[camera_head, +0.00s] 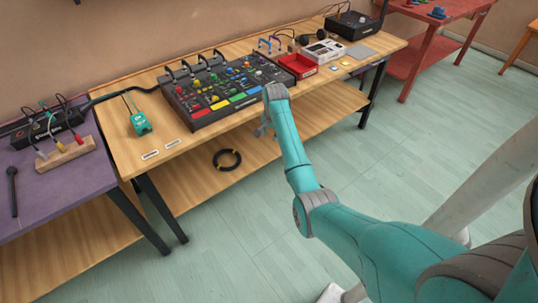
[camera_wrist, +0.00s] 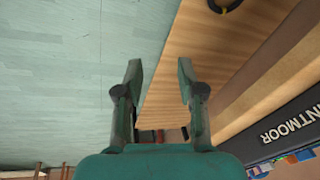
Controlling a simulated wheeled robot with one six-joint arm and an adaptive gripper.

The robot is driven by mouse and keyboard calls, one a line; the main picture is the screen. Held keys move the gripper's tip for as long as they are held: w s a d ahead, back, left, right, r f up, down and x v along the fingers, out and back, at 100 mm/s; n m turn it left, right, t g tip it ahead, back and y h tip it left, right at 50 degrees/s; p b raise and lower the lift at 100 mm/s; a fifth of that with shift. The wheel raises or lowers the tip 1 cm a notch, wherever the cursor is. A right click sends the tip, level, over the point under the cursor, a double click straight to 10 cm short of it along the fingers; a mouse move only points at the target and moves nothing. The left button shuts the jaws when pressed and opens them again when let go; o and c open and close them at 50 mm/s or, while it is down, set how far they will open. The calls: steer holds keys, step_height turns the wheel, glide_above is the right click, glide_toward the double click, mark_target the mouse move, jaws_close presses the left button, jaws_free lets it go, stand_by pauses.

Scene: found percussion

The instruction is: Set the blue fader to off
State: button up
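A black mixing console (camera_head: 190,122) lies on the wooden table, with several small coloured knobs or fader caps and a row of red, yellow, green and blue patches along its front. Some caps look blue, but I cannot tell which is the blue fader at this size. My gripper (camera_head: 264,130) hangs just in front of the table's front edge, below and apart from the console. In the wrist view my gripper (camera_wrist: 160,72) is open with nothing between its fingers. The console's lettered front side (camera_wrist: 290,122) shows at the right there, mostly cut off.
A teal box (camera_head: 140,124) stands left of the console, a red tray (camera_head: 298,66) right of it. A black cable coil (camera_head: 227,160) lies on the lower shelf. A purple table (camera_head: 50,190) stands at left, a red one (camera_head: 410,62) at far right.

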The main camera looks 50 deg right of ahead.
steer(key=s+a+f+n+t, duration=0.1)
steer(key=s+a+f, duration=0.1)
steer(key=a+f, duration=0.3)
steer(key=shift+f, duration=0.5)
steer(key=shift+s, duration=0.1)
